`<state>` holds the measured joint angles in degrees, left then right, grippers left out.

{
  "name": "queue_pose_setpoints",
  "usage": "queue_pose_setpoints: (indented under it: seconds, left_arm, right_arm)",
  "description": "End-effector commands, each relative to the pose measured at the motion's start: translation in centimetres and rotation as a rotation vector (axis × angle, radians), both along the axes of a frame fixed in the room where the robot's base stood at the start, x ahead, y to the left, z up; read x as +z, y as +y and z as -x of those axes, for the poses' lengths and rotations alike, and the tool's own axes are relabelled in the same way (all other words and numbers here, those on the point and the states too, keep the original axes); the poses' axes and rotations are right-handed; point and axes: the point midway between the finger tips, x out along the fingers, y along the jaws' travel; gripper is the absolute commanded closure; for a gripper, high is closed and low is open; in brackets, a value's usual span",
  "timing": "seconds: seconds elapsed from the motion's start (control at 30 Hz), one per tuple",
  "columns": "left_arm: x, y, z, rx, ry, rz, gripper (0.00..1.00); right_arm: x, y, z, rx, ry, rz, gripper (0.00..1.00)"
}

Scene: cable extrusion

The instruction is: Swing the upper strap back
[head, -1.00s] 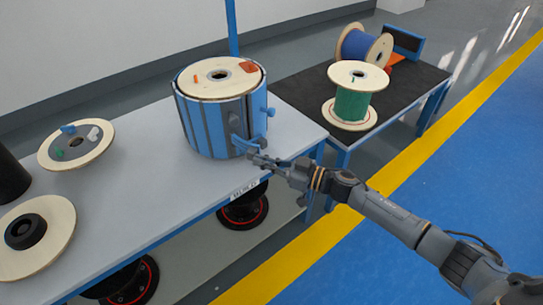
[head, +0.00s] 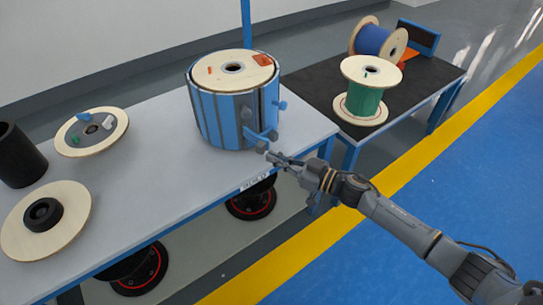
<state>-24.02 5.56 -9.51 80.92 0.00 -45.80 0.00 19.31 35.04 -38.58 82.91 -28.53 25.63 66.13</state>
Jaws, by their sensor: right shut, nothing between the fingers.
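A drum of blue and grey slats (head: 222,118) with a pale wooden top disc (head: 232,68) stands upright on the grey workbench. Blue strap or latch parts show on its right side: an upper one with a knob (head: 281,105) and a lower one (head: 262,136) with grey ends. I cannot tell exactly how each strap lies. My right gripper (head: 270,156) is shut and empty, just below and right of the lower latch part, seemingly apart from it. My left gripper is out of view.
Two wooden discs (head: 66,228) (head: 112,136) and a black cylinder (head: 20,158) are on the left of the bench (head: 160,190). A green spool (head: 363,98) and a blue spool (head: 377,40) stand on a dark table (head: 318,88). Bare bench lies before the drum.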

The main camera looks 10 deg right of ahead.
Motion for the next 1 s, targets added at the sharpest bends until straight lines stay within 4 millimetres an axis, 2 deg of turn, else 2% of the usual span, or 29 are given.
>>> queue_pose_setpoints:
  seconds: [0.2,0.4,0.6,0.77,0.87,0.97,1.0]
  left_arm:
    - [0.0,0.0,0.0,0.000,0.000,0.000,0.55]
    - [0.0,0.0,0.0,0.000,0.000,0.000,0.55]
    - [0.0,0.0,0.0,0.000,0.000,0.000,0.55]
    - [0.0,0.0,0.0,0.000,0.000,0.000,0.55]
    - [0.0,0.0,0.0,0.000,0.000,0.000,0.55]
    - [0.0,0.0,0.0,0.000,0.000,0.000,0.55]
    - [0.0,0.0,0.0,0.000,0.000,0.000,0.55]
  right_arm:
    - [-0.2,-3.7,3.2,0.000,0.004,0.003,1.00]
    - [-0.2,-6.5,5.5,-0.001,0.005,0.001,1.00]
    - [0.0,-7.8,6.6,0.000,0.001,0.000,1.00]
    - [-0.1,-7.9,6.7,-0.004,0.002,-0.001,1.00]
    - [-1.2,-8.1,6.2,-0.059,0.011,0.004,1.00]
    - [-4.6,-9.0,5.4,-0.207,0.051,0.036,1.00]
    - [-6.8,-9.6,5.3,-0.287,0.084,0.063,1.00]
